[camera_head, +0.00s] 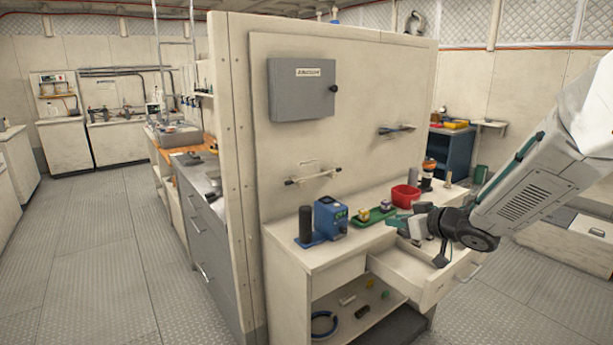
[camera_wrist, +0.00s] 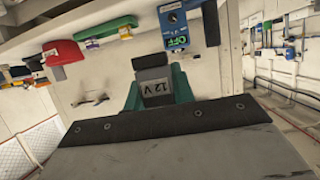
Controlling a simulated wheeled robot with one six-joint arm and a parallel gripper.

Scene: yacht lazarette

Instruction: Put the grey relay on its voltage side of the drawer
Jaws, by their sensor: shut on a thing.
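My gripper (camera_head: 403,223) is above the open drawer (camera_head: 430,285), near the front edge of the counter. In the wrist view, its green fingers (camera_wrist: 155,80) are closed on the two sides of a grey relay (camera_wrist: 156,91). A "12 V" label shows upside down on the relay, and a dark block sits at its far end. In the head view, the relay is too small and covered to make out clearly. The drawer is pulled out from the counter. Its inside is only partly seen, and I cannot make out any side markings.
An open shelf (camera_head: 345,310) below holds small items. Floor at the left is clear.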

